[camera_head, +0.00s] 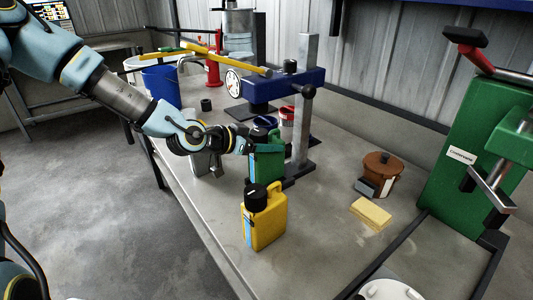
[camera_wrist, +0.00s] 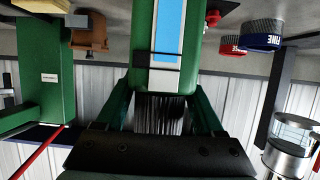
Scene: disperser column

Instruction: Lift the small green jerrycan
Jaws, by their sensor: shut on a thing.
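The small green jerrycan (camera_head: 266,163) stands upright beside the blue press, with a blue and white label on its side. My gripper (camera_head: 250,140) reaches it from the left at its upper part and is shut on it. I cannot tell whether its base touches the bench. In the wrist view, which is upside down, the jerrycan (camera_wrist: 199,30) fills the top middle, directly in front of my gripper (camera_wrist: 163,98).
A yellow jerrycan (camera_head: 264,220) stands close in front. The blue press (camera_head: 275,84) with its grey post (camera_head: 304,100) is just behind. A yellow sponge (camera_head: 371,212), brown pot (camera_head: 381,175) and green machine (camera_head: 470,150) are right.

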